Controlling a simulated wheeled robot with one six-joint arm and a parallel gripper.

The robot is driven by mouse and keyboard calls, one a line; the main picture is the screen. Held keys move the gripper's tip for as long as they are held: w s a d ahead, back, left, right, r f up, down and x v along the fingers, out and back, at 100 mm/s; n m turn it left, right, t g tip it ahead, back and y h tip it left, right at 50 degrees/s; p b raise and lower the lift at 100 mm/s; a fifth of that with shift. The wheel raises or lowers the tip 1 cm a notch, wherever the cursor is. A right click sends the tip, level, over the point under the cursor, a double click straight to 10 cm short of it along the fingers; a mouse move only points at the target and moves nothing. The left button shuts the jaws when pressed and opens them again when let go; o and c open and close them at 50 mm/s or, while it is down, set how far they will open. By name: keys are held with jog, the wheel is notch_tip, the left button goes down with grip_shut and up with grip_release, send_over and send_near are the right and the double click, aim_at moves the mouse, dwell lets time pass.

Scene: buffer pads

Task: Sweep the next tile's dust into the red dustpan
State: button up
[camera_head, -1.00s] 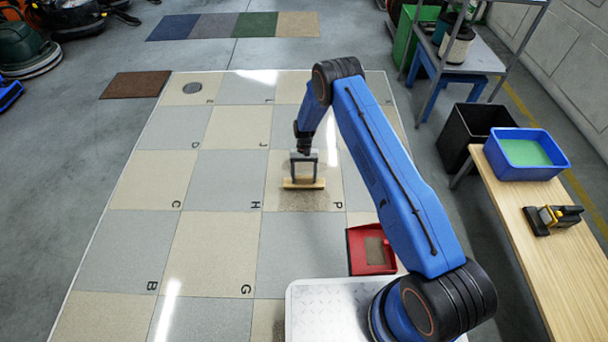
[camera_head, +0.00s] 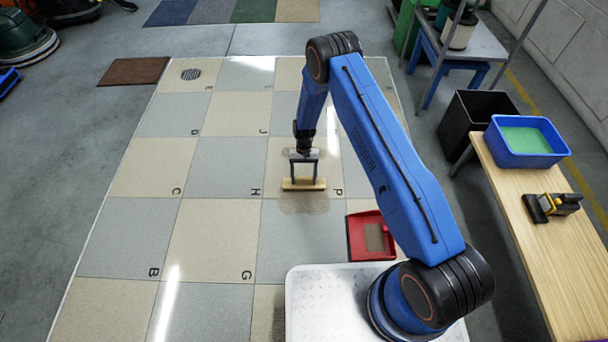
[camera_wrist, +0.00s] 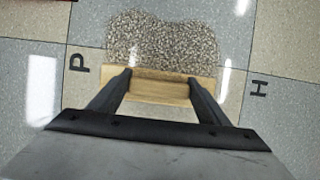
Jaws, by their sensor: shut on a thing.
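My gripper (camera_head: 303,182) is shut on a wooden sweeping block (camera_head: 304,185), held level at the floor. In the wrist view the block (camera_wrist: 160,88) sits between my two dark fingers. Grey-brown grainy dust (camera_head: 303,206) lies along the block's near side, across the line between tile P and the grey tile below it. In the wrist view the dust (camera_wrist: 165,40) forms a two-lobed patch touching the block. The red dustpan (camera_head: 355,238) lies on the floor to the right and nearer me, with a tan-grey patch inside.
A white ridged platform (camera_head: 320,300) is at the bottom, by my arm's base. To the right are a wooden bench (camera_head: 545,240) with a blue bin (camera_head: 525,158) and a yellow-black tool (camera_head: 552,206), and a black bin (camera_head: 475,125). Lettered tiles to the left are clear.

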jog(key=shift+s+a+r, duration=0.1)
jog(key=shift+s+a, duration=0.05)
jog(key=shift+s, duration=4.4)
jog(key=shift+s+a, duration=0.15)
jog(key=shift+s, duration=4.35)
notch_tip(320, 180, up, 7)
jog(key=shift+d, duration=0.15)
